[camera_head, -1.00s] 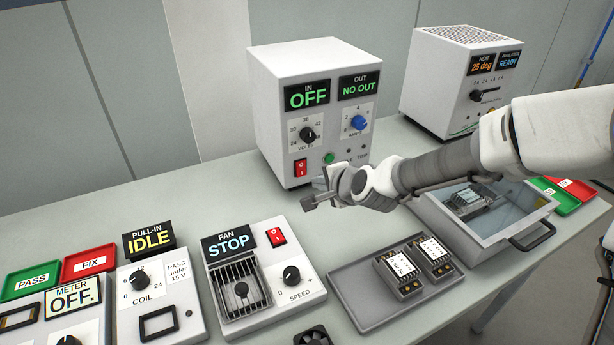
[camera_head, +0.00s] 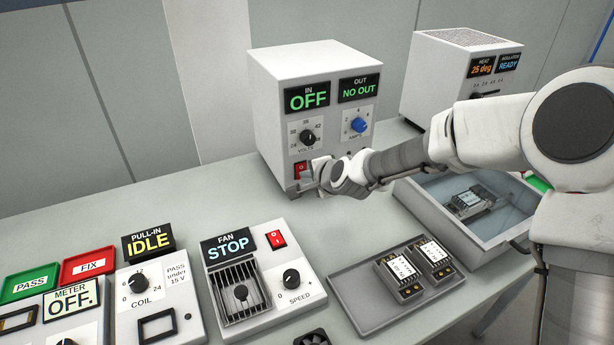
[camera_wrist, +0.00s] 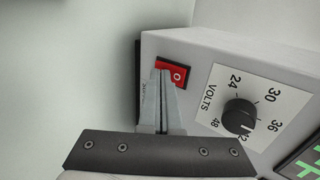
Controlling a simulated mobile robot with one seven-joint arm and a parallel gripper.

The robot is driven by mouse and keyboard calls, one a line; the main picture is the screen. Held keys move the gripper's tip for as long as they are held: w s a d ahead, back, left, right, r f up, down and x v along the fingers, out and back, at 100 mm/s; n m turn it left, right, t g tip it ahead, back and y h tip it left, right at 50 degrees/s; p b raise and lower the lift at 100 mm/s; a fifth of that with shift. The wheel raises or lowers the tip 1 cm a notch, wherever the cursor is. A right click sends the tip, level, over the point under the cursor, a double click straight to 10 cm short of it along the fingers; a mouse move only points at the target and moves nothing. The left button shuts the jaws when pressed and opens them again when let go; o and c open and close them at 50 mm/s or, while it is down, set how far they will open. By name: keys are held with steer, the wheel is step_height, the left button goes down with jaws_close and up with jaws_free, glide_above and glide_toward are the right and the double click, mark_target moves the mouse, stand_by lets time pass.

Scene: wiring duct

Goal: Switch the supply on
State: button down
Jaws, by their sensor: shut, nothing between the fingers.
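The supply (camera_head: 311,75) is a white box at the back of the bench. Its displays read IN OFF (camera_head: 307,97) and OUT NO OUT (camera_head: 359,87). Its red rocker switch (camera_head: 299,169) sits low on the left of the front face, partly hidden by my gripper. In the wrist view the red switch (camera_wrist: 178,73) shows a white "O" on its visible part. My gripper (camera_head: 303,184) is shut and empty. In the wrist view its fingertips (camera_wrist: 163,75) overlap the switch; whether they touch it I cannot tell.
A fan unit reading STOP (camera_head: 229,243), a grey tray with two modules (camera_head: 365,315) and an open grey case (camera_head: 440,215) stand nearer.

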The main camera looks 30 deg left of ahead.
steer(key=shift+a+f, duration=0.1)
steer(key=shift+f, duration=0.1)
steer(key=shift+r, duration=0.25)
steer(key=shift+w+a+r+p, duration=0.1)
steer(key=shift+r+p, duration=0.2)
steer(key=shift+r, duration=0.5)
